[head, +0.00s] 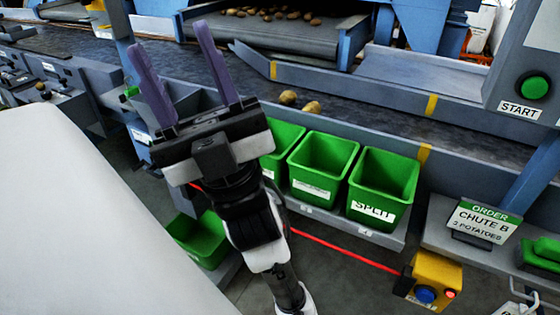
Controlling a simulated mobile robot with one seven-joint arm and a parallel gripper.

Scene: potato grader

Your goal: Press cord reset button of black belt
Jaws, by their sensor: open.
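A yellow box (434,277) hangs at the lower right under the shelf. It carries a blue round button (426,294) and a small lit red lamp (450,294). A red cord (345,249) runs left from the box below the green bins. The black belt (375,125) crosses the picture behind the bins, with two potatoes (300,102) on or beside it. My gripper (169,38) is at the upper left, its purple fingers spread wide and empty. It points up and away, far from the yellow box.
Green bins (382,188) stand on a grey shelf, one marked SPLIT; another green bin (200,239) sits lower left. A START panel (534,88) and an order sign (483,222) stand at right. A large white surface (80,220) fills the lower left.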

